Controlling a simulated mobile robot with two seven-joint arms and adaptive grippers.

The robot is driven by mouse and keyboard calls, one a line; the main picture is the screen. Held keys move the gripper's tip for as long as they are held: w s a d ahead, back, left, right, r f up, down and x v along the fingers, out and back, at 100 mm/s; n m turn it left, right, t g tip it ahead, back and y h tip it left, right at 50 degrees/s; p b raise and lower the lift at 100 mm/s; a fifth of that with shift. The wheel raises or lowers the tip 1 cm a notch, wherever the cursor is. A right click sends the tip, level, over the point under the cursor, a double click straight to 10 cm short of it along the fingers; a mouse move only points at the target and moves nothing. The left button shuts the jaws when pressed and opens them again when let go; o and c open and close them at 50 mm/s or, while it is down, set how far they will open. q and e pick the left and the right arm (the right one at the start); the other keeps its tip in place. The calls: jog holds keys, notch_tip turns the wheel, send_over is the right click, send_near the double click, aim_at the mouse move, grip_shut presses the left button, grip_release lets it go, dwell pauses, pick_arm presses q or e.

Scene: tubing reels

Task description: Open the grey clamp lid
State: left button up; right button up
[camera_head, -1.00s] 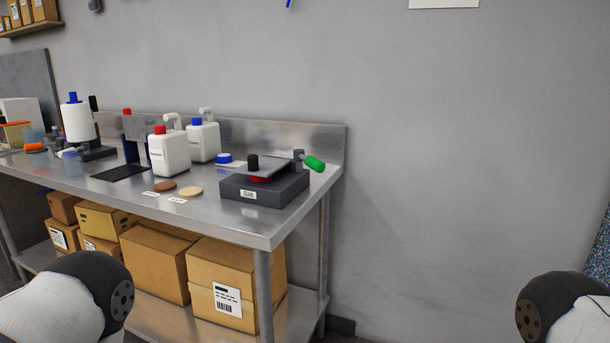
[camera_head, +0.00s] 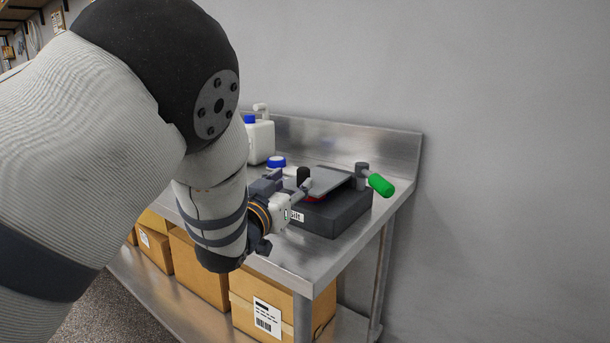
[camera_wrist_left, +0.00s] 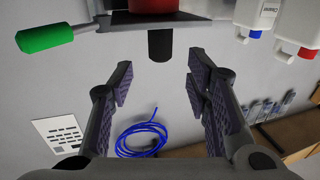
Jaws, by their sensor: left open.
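The grey clamp lid (camera_head: 330,181) is a flat plate lying low over a dark base block (camera_head: 340,211), with a bit of red (camera_head: 315,198) showing under it. A black upright knob (camera_head: 303,175) stands at its near left edge, and the knob also shows in the left wrist view (camera_wrist_left: 160,44). My left gripper (camera_head: 290,184) is open, beside the knob in the head view. In the wrist view the knob is centred just beyond my open fingertips (camera_wrist_left: 160,77), with nothing held between them. My right gripper is out of view.
A green-handled lever (camera_head: 380,184) sticks out at the block's right, above the table edge. White bottles (camera_head: 260,140) and a blue cap (camera_head: 276,162) stand behind my arm on the steel table (camera_head: 400,160). Cardboard boxes (camera_head: 262,300) fill the lower shelf.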

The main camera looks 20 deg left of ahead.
aim_at(301, 180)
pick_arm(q)
jog(key=w, duration=0.2)
jog(key=w+f, duration=0.1)
jog(key=w, duration=0.1)
jog(key=w+b, duration=0.1)
jog(key=w, duration=0.1)
jog(key=shift+w+d+f, duration=0.1)
jog(key=shift+d+f, duration=0.05)
jog(key=shift+d, duration=0.1)
jog(key=shift+w+r, duration=0.35)
jog(key=shift+w, duration=0.15)
grip_shut()
